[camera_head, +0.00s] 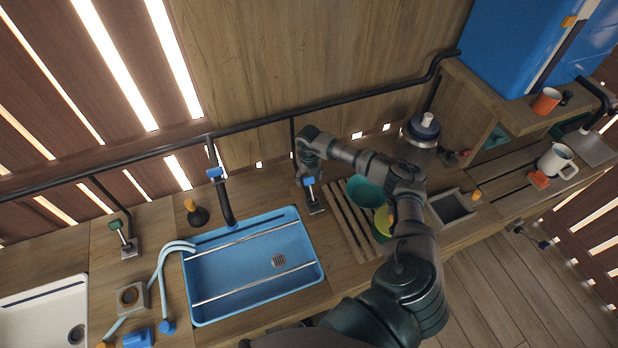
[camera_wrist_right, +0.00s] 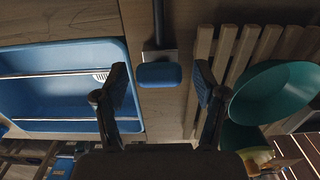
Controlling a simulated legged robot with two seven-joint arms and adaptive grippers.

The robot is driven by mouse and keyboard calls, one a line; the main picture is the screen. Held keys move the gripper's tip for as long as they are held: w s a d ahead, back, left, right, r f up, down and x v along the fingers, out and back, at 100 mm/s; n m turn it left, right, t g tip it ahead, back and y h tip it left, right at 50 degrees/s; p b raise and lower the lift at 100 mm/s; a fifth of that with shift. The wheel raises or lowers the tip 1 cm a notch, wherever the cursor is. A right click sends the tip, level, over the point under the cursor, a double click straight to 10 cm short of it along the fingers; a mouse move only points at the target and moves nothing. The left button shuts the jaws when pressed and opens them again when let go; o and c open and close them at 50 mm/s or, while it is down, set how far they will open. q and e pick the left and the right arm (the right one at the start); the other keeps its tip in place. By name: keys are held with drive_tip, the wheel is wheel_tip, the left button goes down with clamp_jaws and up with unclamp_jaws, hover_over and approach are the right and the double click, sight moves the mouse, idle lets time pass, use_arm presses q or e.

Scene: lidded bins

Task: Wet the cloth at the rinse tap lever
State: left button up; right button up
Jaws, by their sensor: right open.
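A lever with a blue handle (camera_head: 309,181) stands on a small metal plate right of the blue basin (camera_head: 228,274). My right gripper (camera_head: 307,170) is above this lever. In the right wrist view my right gripper (camera_wrist_right: 161,80) is open, with the blue handle (camera_wrist_right: 160,75) between its fingers and a gap on each side. A black tap (camera_head: 227,203) with a blue top rises behind the basin. I cannot make out a cloth for certain; a yellow item (camera_head: 383,221) is partly hidden behind my right arm. My left gripper is not in view.
A slatted wooden rack (camera_head: 346,222) with a teal bowl (camera_head: 364,193) is right of the lever. A green-handled lever (camera_head: 123,238) and white basin (camera_head: 38,312) are at left. A plunger (camera_head: 196,212) stands behind the blue basin. A black pipe (camera_head: 270,113) runs along the wall.

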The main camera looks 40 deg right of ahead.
drive_tip(key=shift+f, duration=0.3)
clamp_jaws()
drive_tip(key=shift+r, duration=0.1)
